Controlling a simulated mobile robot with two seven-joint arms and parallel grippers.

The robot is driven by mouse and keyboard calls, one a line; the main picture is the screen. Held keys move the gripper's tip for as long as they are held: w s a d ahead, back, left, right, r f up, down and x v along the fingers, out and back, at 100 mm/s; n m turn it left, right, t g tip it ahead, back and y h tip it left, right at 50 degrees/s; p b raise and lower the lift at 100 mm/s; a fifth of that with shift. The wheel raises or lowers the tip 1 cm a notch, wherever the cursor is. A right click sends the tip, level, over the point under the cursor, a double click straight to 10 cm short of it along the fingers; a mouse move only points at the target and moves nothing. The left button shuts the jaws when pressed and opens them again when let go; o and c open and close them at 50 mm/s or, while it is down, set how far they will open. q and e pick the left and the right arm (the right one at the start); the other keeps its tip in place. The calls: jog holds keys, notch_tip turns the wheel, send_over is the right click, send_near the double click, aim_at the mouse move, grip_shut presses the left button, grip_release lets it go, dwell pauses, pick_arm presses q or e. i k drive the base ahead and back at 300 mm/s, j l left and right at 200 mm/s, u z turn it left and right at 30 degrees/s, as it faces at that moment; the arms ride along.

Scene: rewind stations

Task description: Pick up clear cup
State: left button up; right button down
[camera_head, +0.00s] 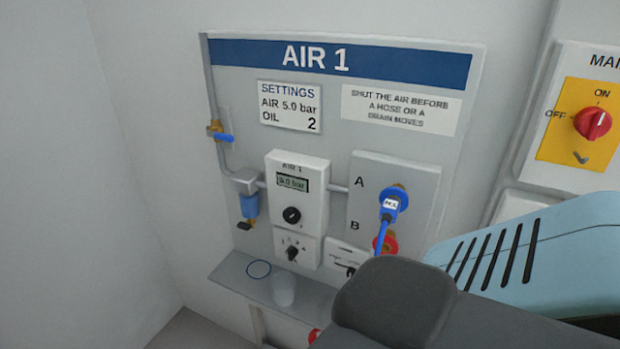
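A clear, whitish cup (284,290) stands on the narrow grey shelf (235,272) below the AIR 1 panel. One of my arms comes in from the lower right, with dark grey and light blue links. The end of that arm and its gripper fingers do not show. My other gripper is out of view too. The right part of the shelf is hidden behind my arm.
Above the shelf are a regulator box (298,190), a filter with a blue bowl (249,205), a blue-handled valve (222,136) and a blue hose (383,237) plugged in at A. A red rotary switch (593,123) is at right. White walls close in the left.

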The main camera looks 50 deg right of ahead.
aim_at(282, 284)
jog(key=z, duration=1.4)
jog(key=i+l, duration=0.15)
jog(key=l, duration=0.15)
jog(key=i+l+u, duration=0.1)
jog(key=l, duration=0.25)
jog(key=i+l, duration=0.1)
jog(key=l, duration=0.2)
